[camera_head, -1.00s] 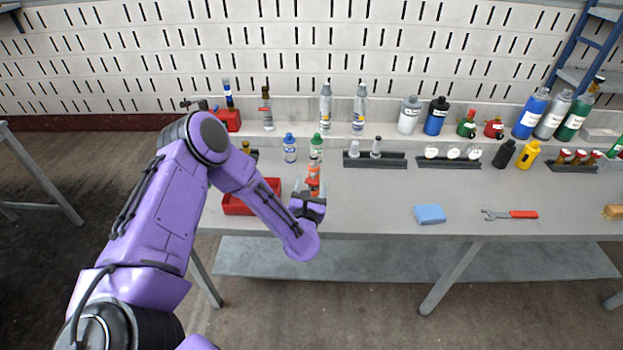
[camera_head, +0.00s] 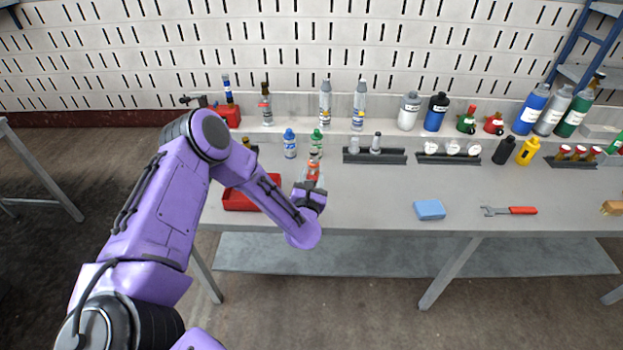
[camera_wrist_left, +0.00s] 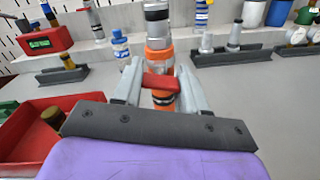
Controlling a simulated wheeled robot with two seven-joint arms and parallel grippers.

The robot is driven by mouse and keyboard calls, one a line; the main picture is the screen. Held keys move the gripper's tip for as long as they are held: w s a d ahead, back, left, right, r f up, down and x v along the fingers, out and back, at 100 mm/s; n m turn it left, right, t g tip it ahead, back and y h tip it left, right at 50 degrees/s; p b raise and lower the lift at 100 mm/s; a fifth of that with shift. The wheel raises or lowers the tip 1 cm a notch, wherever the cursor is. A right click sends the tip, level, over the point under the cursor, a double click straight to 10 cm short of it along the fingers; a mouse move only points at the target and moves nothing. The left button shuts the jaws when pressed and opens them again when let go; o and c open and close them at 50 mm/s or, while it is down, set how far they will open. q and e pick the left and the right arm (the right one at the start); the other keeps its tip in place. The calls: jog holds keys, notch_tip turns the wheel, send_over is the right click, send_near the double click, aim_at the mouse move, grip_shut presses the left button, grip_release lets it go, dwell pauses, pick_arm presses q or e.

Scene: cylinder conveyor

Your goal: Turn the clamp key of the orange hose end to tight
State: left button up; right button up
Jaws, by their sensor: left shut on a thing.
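The orange hose end (camera_head: 313,170) stands upright on the bench, with a silver and dark upper part. It also shows in the left wrist view (camera_wrist_left: 157,56), beyond my fingers, with dark bands above and below the orange. Its red clamp key (camera_wrist_left: 161,81) sticks out towards me and lies crosswise between my fingertips. My left gripper (camera_head: 310,187) is at the near side of the hose end; in the wrist view its two grey fingers (camera_wrist_left: 160,88) are on either side of the red key, shut on it. The fingers partly hide the hose end's lower part. My right gripper is not in view.
A red bin (camera_head: 240,199) sits just left of the gripper. A blue-capped bottle (camera_head: 290,146) and a green-capped bottle (camera_head: 316,143) stand behind. A dark rack (camera_head: 375,158) is to the right. A blue sponge (camera_head: 429,210) and a wrench (camera_head: 509,211) lie further right, with clear bench between.

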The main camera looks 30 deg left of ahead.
pick_arm(q)
jog(key=m+b, duration=0.1)
jog(key=m, duration=0.2)
jog(key=shift+f+m, duration=0.1)
jog(key=shift+m, duration=0.2)
jog(key=m+b, duration=0.1)
jog(key=m, duration=0.3)
jog(key=shift+m+b, duration=0.35)
jog(key=shift+m, duration=0.05)
jog(key=m, duration=0.4)
jog(key=shift+b, duration=0.4)
jog(key=m, duration=0.5)
jog(key=m+b, duration=0.1)
jog(key=m, duration=0.2)
jog(key=shift+m, duration=0.3)
jog(key=m, duration=0.4)
jog(key=shift+m, duration=0.3)
jog(key=m, duration=0.3)
jog(key=shift+m+b, duration=0.3)
jog(key=shift+m, duration=1.8)
